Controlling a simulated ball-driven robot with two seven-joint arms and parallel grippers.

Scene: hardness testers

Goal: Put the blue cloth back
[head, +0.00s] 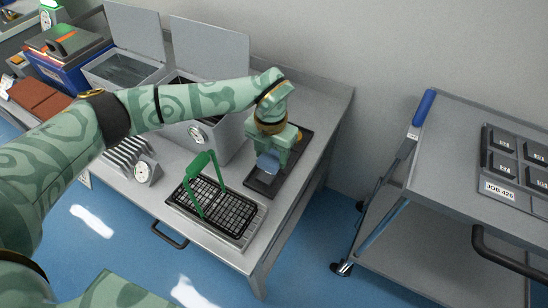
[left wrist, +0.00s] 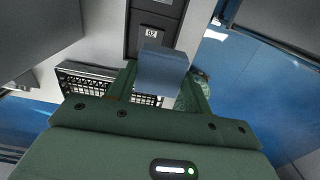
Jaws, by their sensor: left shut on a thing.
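The blue cloth (head: 268,163) hangs as a small folded piece below my left gripper (head: 269,152). It also shows in the left wrist view (left wrist: 162,70), where the fingers of my left gripper (left wrist: 160,88) are shut on it. The gripper is over a dark tray (head: 262,183) with compartments near the right end of the table. In the left wrist view a compartment label reading 02 shows on the dark tray (left wrist: 147,45) just beyond the cloth. Whether the cloth touches the tray is unclear. My right gripper is not in view.
A black wire basket (head: 215,207) with a green handle stands left of the dark tray. Grey open-lidded boxes (head: 228,132) stand behind it, with a dial and slotted rack (head: 143,172) to the left. A grey cart (head: 450,190) bears a labelled tray at right, across a floor gap.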

